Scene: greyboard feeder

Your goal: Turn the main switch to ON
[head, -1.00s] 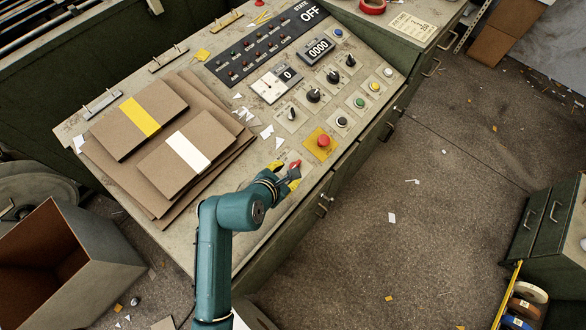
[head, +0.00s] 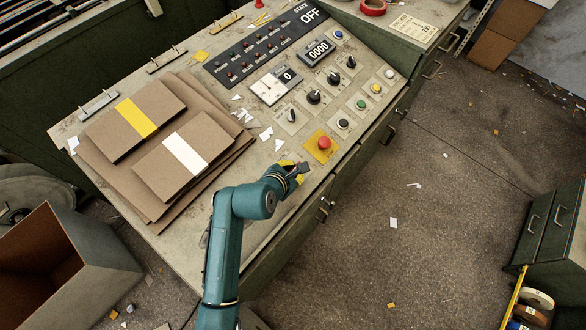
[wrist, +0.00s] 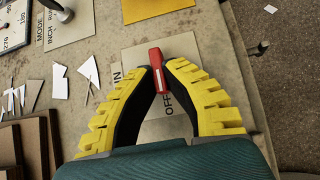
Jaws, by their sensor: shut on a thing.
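The main switch's red handle (wrist: 157,70), with a white stripe, shows in the wrist view between my fingertips. It stands over a pale plate (wrist: 185,48) whose lettering shows "OFF" and a partly hidden word ending in "IN". My gripper (wrist: 160,72) has yellow ribbed fingers and is shut on the red handle. In the head view, my gripper (head: 299,170) is low on the sloped console, and it hides the switch there. The state display (head: 310,14) reads "OFF".
A red emergency button (head: 324,143) on a yellow plate sits just beyond my gripper. Dials and coloured buttons are farther up the console (head: 225,115). Stacked greyboard (head: 150,185) lies to the left. White scraps (head: 266,133) lie nearby. The floor right of the console is open.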

